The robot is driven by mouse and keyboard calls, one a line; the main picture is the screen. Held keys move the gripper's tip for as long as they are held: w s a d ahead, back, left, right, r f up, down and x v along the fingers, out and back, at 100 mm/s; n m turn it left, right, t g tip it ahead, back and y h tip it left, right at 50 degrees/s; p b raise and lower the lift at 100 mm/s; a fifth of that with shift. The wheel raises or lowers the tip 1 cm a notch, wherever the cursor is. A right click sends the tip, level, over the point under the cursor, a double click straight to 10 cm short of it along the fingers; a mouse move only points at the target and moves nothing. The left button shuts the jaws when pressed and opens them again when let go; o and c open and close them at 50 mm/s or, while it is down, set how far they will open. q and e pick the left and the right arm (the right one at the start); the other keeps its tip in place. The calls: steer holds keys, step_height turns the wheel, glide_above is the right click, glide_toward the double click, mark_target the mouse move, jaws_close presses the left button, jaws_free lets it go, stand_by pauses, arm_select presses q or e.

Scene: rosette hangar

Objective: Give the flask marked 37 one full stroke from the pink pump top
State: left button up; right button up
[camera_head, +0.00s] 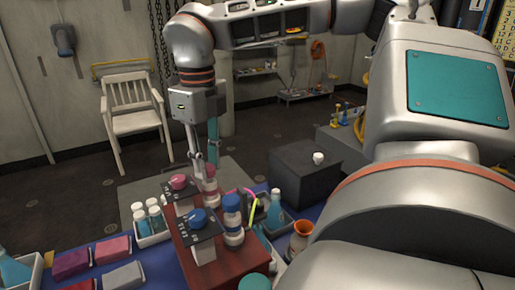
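The pink pump top (179,182) is a round knob on a dispenser with a dark lettered plate, on a red-brown stand (236,264). A blue pump top (198,216) sits on a similar dispenser nearer me. My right gripper (204,160) points down just behind and right of the pink top, above a pink-and-white bottle (210,187). Its finger gap is unclear. Conical flasks with blue-teal liquid stand right of the stand (275,212) and at the far left edge (12,269). I cannot read a 37 on any flask. My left gripper is not in view.
A blue-and-white banded bottle (232,222) stands on the red-brown stand. A white rack of bottles (152,240) is to its left. Pink, purple and grey boxes (111,250) lie at the front left. A dark box (306,180) and an orange-brown jar (300,236) are to the right.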

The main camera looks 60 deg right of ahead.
steer(key=shift+r, duration=0.2)
stand_by(0.6)
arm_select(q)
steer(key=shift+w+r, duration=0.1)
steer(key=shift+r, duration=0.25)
arm_select(e)
steer(key=shift+r, duration=0.85)
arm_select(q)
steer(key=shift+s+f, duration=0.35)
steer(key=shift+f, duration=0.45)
arm_select(e)
steer(key=shift+f, duration=1.1)
steer(key=o, duration=0.8)
steer(key=shift+r, duration=0.1)
steer(key=shift+o, duration=0.2)
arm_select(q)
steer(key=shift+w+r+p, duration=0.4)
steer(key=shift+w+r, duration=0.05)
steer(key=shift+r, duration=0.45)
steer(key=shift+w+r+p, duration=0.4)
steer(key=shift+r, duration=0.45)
arm_select(e)
steer(key=shift+r, duration=3.5)
